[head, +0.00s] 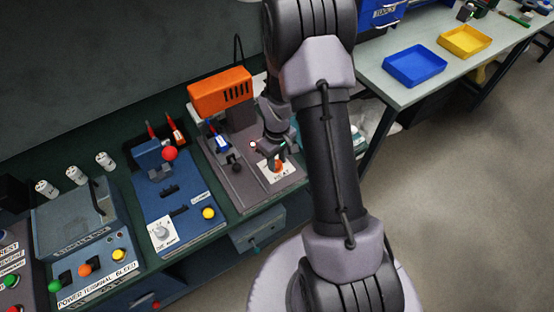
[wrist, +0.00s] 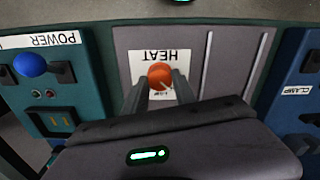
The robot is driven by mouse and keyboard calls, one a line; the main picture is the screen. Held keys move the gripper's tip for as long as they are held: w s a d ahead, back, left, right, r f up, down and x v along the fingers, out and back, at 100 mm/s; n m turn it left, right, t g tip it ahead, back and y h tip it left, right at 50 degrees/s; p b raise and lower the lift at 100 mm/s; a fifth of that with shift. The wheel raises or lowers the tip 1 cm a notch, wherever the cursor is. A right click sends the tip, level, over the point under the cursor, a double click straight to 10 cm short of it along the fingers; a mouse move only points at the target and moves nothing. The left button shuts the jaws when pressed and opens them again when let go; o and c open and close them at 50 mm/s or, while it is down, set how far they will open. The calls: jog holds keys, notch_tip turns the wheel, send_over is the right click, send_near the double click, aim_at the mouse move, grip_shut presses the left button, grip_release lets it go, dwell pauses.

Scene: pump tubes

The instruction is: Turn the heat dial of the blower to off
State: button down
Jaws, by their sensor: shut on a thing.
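The blower has an orange housing (head: 220,92) above a grey base panel (head: 238,190) on the bench. Its heat dial is an orange-red knob (wrist: 160,75) on a white plate labelled HEAT, which reads upside down in the wrist view. The fingers and my wrist hide part of the plate's marks, so the dial's setting cannot be read.
Left of the blower is a blue clamp unit (head: 165,205) with a red knob and a white dial. Further left is a power terminal box (head: 75,235) with coloured buttons. In the wrist view a teal POWER unit (wrist: 45,80) with a blue knob stands beside the blower panel.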

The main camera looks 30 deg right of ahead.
aim_at(277, 163)
dwell(0.3)
jog(key=c, duration=1)
grip_release()
notch_tip(277, 163, up, 18)
jog(key=p, duration=0.5)
jog(key=shift+f, duration=0.25)
